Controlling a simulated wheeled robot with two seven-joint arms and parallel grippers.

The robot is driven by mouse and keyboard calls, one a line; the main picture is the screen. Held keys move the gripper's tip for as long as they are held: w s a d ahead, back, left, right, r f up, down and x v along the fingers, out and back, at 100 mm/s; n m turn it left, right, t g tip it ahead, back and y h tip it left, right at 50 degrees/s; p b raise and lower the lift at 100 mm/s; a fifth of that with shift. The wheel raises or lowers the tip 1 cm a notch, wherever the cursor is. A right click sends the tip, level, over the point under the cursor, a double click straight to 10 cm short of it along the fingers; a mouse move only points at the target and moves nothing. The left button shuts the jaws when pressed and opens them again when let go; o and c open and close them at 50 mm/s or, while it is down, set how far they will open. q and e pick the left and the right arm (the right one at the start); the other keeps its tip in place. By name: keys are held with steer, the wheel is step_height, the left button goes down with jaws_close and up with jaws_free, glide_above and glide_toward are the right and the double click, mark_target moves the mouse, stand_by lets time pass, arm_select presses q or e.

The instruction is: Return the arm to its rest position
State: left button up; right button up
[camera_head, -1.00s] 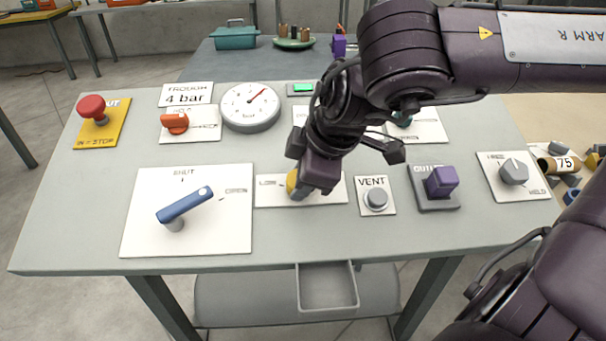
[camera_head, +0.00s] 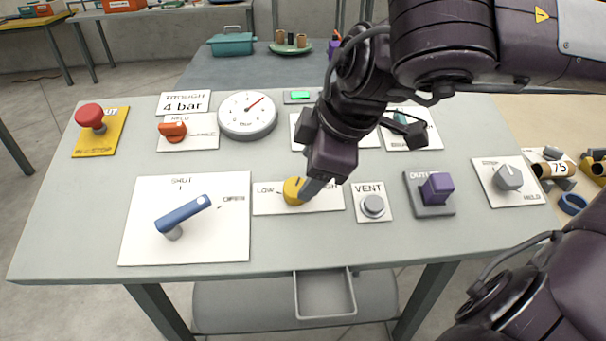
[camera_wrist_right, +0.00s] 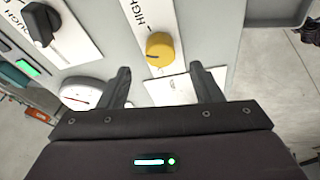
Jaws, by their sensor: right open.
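My right gripper (camera_head: 312,188) hangs over the middle of the panel, pointing down beside a yellow knob (camera_head: 293,191) on a white LOW–HIGH plate (camera_head: 268,199). In the right wrist view the two fingers of the gripper (camera_wrist_right: 163,82) are apart with nothing between them. The yellow knob (camera_wrist_right: 160,48) shows beyond the fingertips, clear of both. In the head view a fingertip overlaps the knob's right side. My left gripper is in neither view.
Near the arm stand the VENT button (camera_head: 373,206), purple OUTLET block (camera_head: 437,188), grey knob (camera_head: 508,177), round gauge (camera_head: 248,114) and blue lever (camera_head: 183,215). The red stop button (camera_head: 90,116) is at the far left. An empty tray (camera_head: 324,293) hangs below the front edge.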

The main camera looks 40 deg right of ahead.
steer(key=shift+v, duration=1.05)
